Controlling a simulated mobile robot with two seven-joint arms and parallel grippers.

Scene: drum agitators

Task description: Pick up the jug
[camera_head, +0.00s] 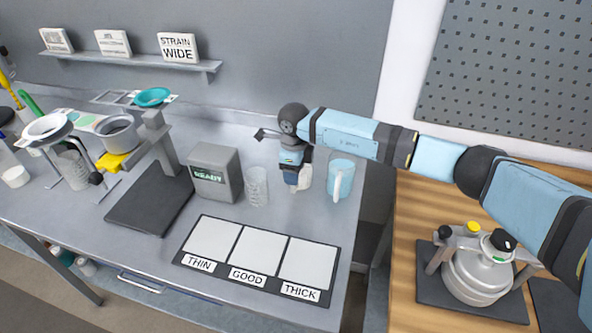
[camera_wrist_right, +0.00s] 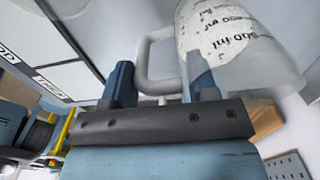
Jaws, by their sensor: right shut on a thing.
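The jug (camera_wrist_right: 240,45) is large in the right wrist view, a pale see-through vessel with dark printed marks. Its white handle (camera_wrist_right: 150,60) passes between the two blue fingers of my right gripper (camera_wrist_right: 158,85), which is shut on it. In the head view, my right gripper (camera_head: 298,180) points down at the bench's right end. A pale piece shows beside its fingertips, mostly hidden. Just to its right is a light-blue handled jug (camera_head: 343,172); I cannot tell if this is the held one. My left gripper is not in view.
A clear beaker (camera_head: 257,188) and a READY box (camera_head: 215,175) stand left of the gripper. A mat with THIN, GOOD and THICK pads (camera_head: 248,258) lies in front. A wooden table (camera_head: 410,225) with a metal vessel (camera_head: 475,275) is right.

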